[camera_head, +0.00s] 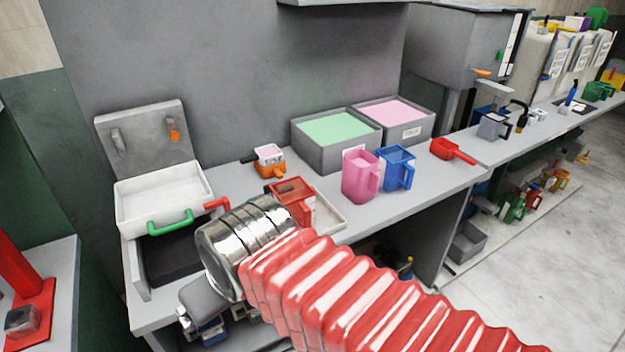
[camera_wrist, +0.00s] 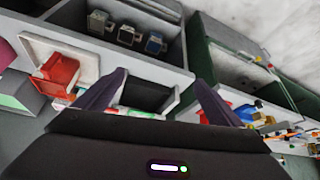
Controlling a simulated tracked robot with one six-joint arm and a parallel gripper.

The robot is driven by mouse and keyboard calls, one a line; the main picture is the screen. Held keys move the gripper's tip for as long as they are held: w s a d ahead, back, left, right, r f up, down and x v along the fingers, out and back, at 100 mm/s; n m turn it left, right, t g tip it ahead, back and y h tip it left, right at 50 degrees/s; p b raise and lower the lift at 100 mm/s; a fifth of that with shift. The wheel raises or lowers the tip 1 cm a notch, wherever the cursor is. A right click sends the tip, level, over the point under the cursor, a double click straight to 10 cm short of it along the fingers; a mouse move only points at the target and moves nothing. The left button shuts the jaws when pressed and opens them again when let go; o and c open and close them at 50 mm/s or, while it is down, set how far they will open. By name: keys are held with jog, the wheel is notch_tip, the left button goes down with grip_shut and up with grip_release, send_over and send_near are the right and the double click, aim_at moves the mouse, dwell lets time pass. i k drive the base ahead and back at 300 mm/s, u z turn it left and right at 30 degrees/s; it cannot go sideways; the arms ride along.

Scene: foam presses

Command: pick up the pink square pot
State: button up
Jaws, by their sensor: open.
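The pink square pot (camera_head: 361,177) stands upright on the grey counter in the head view, with its handle to the right. It stands close beside a blue pot (camera_head: 397,168). In the head view my red-sleeved arm reaches in front of the counter, left of and nearer than the pink pot. My fingers cannot be made out clearly there.
A red pot (camera_head: 290,190) stands on a white tray (camera_head: 330,218), between my arm and the pink pot. Bins of green (camera_head: 310,152) and pink (camera_head: 425,130) material stand behind. A red scoop (camera_head: 447,150) lies to the right.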

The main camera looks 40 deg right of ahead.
aim_at(361, 182)
jog(key=z, duration=1.7)
